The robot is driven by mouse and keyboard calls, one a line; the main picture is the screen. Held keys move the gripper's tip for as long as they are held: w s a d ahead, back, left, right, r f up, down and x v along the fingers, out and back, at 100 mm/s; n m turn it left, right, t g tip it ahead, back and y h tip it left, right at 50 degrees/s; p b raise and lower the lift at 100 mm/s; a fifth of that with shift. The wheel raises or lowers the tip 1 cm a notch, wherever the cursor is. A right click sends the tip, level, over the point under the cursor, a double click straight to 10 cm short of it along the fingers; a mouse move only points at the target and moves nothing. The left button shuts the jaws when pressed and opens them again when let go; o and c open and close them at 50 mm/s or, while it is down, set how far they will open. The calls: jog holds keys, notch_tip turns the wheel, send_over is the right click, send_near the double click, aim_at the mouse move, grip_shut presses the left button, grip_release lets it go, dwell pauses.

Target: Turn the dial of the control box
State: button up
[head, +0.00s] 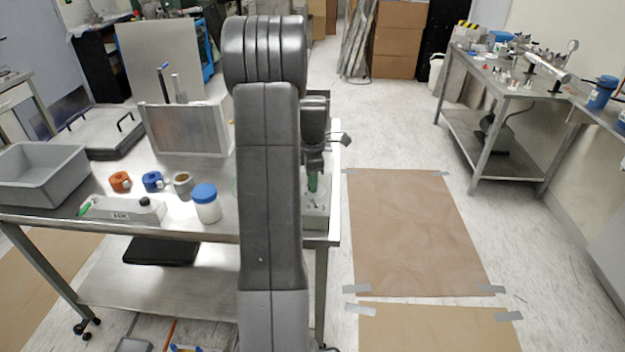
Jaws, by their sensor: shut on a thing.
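A pale grey box (316,217), seemingly the control box, sits at the right end of the steel table, mostly hidden behind my arm. My gripper (313,179) points down just above it, at the right edge of my arm. It is shut on a small green part, seemingly the dial, of which only a sliver shows between the fingers. The dial's angle and markings cannot be made out.
A long grey box with a black knob (144,202), a blue-lidded jar (205,204), several coloured rings, a grey bin (42,174) and a metal case (186,130) stand on the steel table (62,212). Floor to the right is clear, with taped brown sheets (415,230).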

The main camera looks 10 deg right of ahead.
jog(key=o, duration=1)
notch_tip(320, 180, up, 14)
jog(key=b, duration=0.1)
jog(key=shift+f, duration=0.1)
notch_tip(320, 180, down, 14)
jog(key=shift+r+p, duration=0.1)
jog(key=shift+p, duration=0.4)
